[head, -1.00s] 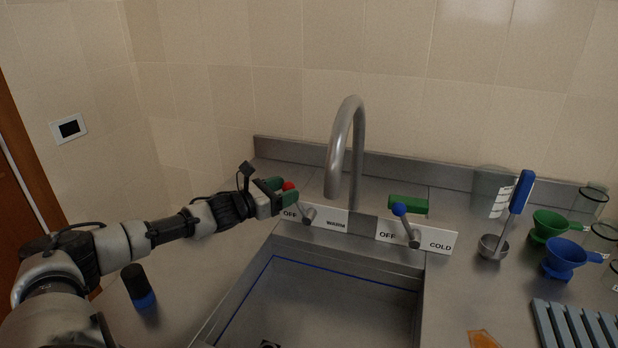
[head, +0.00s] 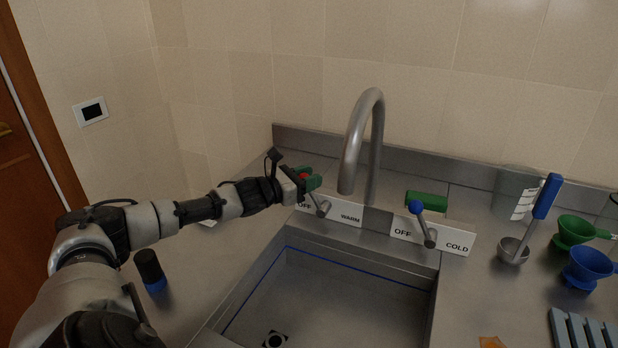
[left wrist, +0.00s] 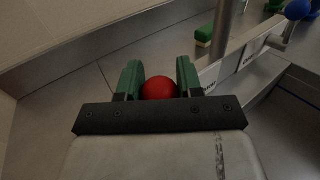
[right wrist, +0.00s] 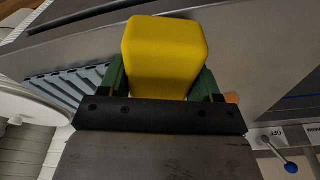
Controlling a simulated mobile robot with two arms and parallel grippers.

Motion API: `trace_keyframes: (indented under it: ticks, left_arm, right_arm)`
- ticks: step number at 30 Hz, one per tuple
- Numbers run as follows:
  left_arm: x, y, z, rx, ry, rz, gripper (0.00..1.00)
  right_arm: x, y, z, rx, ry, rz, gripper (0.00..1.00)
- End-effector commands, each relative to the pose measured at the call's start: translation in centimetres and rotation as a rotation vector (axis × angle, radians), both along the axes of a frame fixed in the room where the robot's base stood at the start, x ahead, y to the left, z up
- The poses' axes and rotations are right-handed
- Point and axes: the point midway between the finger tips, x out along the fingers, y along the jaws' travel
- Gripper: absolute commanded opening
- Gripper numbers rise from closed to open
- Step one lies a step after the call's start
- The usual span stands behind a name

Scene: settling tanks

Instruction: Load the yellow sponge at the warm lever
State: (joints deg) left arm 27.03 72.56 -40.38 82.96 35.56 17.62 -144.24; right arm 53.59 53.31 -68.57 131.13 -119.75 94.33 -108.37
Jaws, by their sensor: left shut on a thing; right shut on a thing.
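The warm lever (head: 318,203) has a red ball knob and stands left of the faucet, behind a WARM label plate. My left gripper (head: 306,178) is shut on the red knob (left wrist: 159,88), which sits between its green fingers in the left wrist view. In the right wrist view the yellow sponge (right wrist: 164,52) sits between the green fingers of my right gripper (right wrist: 165,85), which is shut on it. My right gripper and the sponge are not in the head view. The sponge's lower part is hidden by the gripper's black bar.
The sink (head: 330,300) lies in front of the faucet (head: 373,150). The cold lever (head: 427,228) has a blue knob, with a green block (head: 426,200) behind it. A ladle (head: 512,250), blue funnel (head: 590,264) and green funnel (head: 575,230) stand right. A black-and-blue object (head: 150,270) stands left.

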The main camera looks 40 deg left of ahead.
Motion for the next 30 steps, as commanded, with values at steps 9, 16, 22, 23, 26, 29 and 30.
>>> trace_keyframes:
  ticks: [9,16,22,23,26,29,30]
  left_arm:
    - [0.2,-0.7,0.2,0.067,0.021,-0.004,0.00]
    - [0.5,-1.6,0.7,0.171,0.054,-0.003,0.00]
    - [0.6,-1.7,0.6,0.194,0.062,0.000,0.00]
    - [0.6,-1.7,0.6,0.194,0.062,0.000,0.00]
    - [0.6,-1.7,0.6,0.194,0.061,0.001,0.00]
    - [0.6,-1.7,0.6,0.194,0.061,0.001,0.40]
    - [0.6,-1.7,0.6,0.194,0.061,0.001,0.46]
  right_arm:
    - [0.0,0.0,0.1,0.000,0.000,0.000,0.44]
    - [0.0,0.0,0.9,0.000,0.000,0.000,0.44]
    - [0.0,0.0,1.0,0.000,0.000,0.000,0.44]
    - [0.0,0.0,1.0,0.000,0.000,0.000,0.44]
    - [0.0,0.0,1.0,0.000,0.000,0.000,0.44]
    - [0.0,0.0,1.0,0.000,0.000,0.000,0.44]
    - [0.0,0.0,1.0,0.000,0.000,0.000,0.44]
